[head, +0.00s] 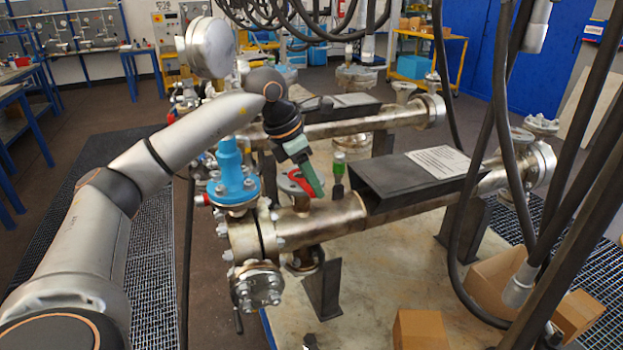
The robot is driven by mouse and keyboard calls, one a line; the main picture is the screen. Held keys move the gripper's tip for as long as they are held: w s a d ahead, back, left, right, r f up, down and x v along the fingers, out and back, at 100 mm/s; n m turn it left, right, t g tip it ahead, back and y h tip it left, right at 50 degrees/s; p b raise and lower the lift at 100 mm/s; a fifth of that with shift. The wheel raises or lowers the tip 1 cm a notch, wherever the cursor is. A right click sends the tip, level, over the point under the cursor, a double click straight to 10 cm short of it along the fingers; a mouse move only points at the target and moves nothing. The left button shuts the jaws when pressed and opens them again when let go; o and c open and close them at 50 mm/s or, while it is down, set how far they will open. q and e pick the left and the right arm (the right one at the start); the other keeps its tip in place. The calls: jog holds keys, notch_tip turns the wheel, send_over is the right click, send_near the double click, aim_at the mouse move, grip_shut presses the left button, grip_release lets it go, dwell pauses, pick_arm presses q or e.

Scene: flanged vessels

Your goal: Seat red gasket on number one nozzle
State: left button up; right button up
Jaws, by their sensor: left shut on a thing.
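My left gripper (312,184) reaches in from the left and points down over the near horizontal vessel (328,217). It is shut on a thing. A red piece shows at its jaws, which I take for the red gasket (300,163); its outline is mostly hidden by the gripper. Just below the fingertips is an upright flanged nozzle (290,184) on top of the vessel. The gripper partly covers it. I cannot tell whether the gasket touches this flange, and no nozzle number is readable. My right gripper is not in view.
A blue valve (232,178) stands close left of the nozzle. A green-topped object (338,165) stands behind the vessel. A dark saddle plate with a label (438,160) covers the vessel to the right. Thick cables hang at right; cardboard boxes (418,330) lie at lower right.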

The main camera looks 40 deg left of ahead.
pick_arm(q)
jog(key=shift+f, duration=0.2)
dwell(0.5)
jog(key=o, duration=1.2)
jog(key=shift+o, duration=0.3)
jog(key=o, duration=0.3)
